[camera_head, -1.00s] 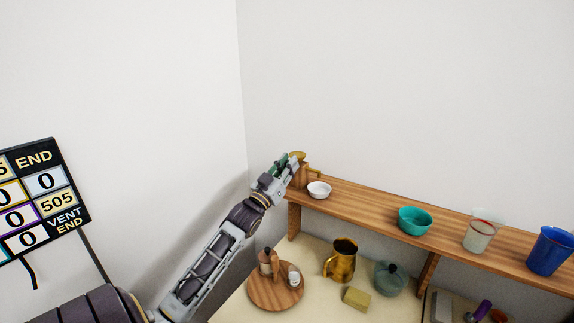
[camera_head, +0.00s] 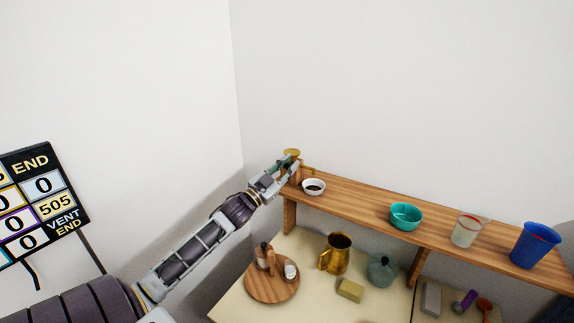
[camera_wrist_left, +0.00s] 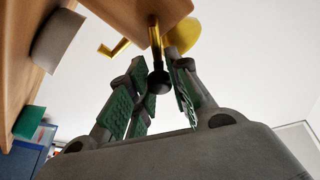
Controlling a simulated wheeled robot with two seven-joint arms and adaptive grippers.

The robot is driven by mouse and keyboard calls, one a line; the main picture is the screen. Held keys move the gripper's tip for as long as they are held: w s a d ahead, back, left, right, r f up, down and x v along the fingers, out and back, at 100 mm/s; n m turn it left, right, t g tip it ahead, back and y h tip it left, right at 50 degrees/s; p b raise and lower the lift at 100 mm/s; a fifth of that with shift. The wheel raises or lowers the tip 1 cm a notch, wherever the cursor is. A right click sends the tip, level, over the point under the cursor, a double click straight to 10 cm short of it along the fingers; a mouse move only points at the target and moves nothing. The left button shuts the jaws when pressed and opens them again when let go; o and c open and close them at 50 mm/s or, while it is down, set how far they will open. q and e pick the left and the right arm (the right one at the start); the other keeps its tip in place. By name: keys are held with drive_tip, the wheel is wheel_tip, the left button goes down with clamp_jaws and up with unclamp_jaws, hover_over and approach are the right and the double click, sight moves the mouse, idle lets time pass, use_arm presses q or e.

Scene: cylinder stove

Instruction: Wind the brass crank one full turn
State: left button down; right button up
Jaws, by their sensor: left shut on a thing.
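A wooden mill with a brass bowl-shaped top (camera_head: 291,153) stands at the left end of the wooden shelf (camera_head: 350,195). In the left wrist view, the brass crank (camera_wrist_left: 155,38) ends in a dark round knob (camera_wrist_left: 158,82). My left gripper (camera_head: 291,163) reaches the mill from the left. In the left wrist view its green-padded fingers (camera_wrist_left: 155,90) are closed around the knob. A brass spout (camera_wrist_left: 115,47) sticks out of the mill's wooden body. A white bowl (camera_head: 314,187) with dark contents stands beside the mill. My right gripper is not in view.
A teal bowl (camera_head: 406,216), a clear cup (camera_head: 468,230) and a blue cup (camera_head: 535,246) stand along the shelf. Below are a round wooden tray (camera_head: 272,288), a brass mug (camera_head: 336,253), a teal pot (camera_head: 382,270) and a yellow block (camera_head: 350,290). The wall is close behind the mill.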

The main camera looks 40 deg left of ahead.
use_arm(q)
drive_tip(key=c, duration=1.3)
unclamp_jaws()
drive_tip(key=v, duration=1.2)
idle(0.3)
